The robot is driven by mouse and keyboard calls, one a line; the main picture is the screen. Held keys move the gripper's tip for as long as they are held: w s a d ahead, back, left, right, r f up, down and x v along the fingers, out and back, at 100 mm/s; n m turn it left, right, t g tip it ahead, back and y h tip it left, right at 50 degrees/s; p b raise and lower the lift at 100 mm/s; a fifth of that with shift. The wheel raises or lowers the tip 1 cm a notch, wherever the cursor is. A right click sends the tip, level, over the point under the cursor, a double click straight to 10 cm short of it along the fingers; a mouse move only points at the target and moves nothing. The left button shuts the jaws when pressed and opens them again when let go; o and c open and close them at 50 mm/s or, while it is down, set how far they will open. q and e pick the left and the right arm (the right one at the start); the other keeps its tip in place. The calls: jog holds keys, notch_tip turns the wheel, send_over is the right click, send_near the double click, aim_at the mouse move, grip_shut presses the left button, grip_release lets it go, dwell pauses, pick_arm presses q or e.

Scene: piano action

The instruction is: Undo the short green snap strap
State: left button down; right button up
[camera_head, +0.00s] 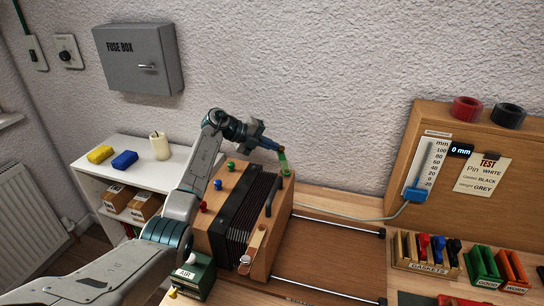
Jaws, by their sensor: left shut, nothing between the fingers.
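The short green strap (283,161) is at the back right top corner of a wooden box with black bellows (238,218). It stands up from the top, its upper end close to my left gripper (279,149). My left gripper is shut with nothing between its fingers, beside or touching the strap's upper end; I cannot tell which. Its arm reaches over the box from the left. The strap's snap is too small to make out. My right gripper is not in view.
A tan strap (256,243) and a dark handle (272,196) are on the box. Green, blue and red knobs stand along its left edge. A gauge (430,165) and gasket rack (426,252) are at right. The railed bench (328,252) right of the box is clear.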

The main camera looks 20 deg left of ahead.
aim_at(282, 147)
pick_arm(q)
jog(key=shift+w+d+f+m+g+h+b, duration=0.2)
jog(key=shift+w+d+m+g+h+b, duration=0.2)
jog(key=shift+w+d+m+g+b, duration=0.35)
jog(key=shift+w+f+b, duration=0.15)
jog(key=shift+b, duration=0.2)
jog(key=shift+w+d, duration=0.3)
jog(key=shift+d, duration=0.1)
jog(key=shift+d+r, duration=0.25)
jog(key=shift+d, duration=0.05)
jog(key=shift+w+d+b, duration=0.1)
jog(key=shift+d+b, duration=0.05)
jog(key=shift+b, duration=0.15)
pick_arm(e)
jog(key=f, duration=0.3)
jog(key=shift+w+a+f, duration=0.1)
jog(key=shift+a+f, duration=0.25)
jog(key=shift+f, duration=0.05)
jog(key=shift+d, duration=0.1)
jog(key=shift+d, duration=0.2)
